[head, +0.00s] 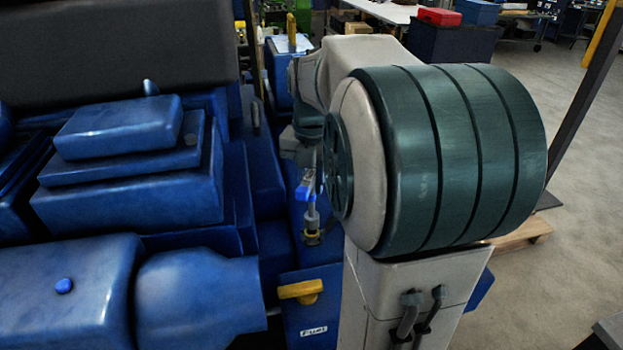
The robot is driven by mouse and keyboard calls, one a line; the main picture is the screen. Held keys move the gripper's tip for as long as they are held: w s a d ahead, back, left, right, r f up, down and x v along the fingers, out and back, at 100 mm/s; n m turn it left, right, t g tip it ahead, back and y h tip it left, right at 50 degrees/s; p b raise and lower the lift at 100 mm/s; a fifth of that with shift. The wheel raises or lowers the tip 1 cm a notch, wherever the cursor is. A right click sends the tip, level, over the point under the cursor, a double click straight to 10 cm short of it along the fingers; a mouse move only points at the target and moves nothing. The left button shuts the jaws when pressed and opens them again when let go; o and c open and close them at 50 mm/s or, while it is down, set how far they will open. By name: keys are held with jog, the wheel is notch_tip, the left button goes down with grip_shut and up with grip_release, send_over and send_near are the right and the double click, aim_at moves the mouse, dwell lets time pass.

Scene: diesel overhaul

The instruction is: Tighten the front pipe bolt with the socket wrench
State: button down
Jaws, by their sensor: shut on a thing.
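My gripper (311,172) shows only in part, small and partly behind my own arm in the middle of the head view. It is shut on what looks like the socket wrench (304,191), a tool with a blue part and a grey shaft pointing down. Just below the shaft's lower end is a small brass-coloured fitting (312,238), perhaps the front pipe bolt. I cannot tell whether the socket is on it or only above it. The fingertips are too small to make out.
The blue engine (130,195) fills the left side. A blue box marked "Fuel" (315,318) stands below the tool, with a yellow handle (300,289) at its upper left. A white table (385,10) and a red box (439,17) are far back. Open floor (570,150) lies right.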

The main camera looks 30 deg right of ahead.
jog(key=shift+f+b, duration=0.65)
jog(key=shift+f, duration=0.3)
jog(key=shift+r, duration=0.1)
jog(key=shift+m, duration=0.7)
jog(key=m+p, duration=0.1)
jog(key=m, duration=0.4)
jog(key=shift+m, duration=0.3)
jog(key=c, duration=2)
grip_release()
jog(key=shift+c, duration=0.2)
grip_shut()
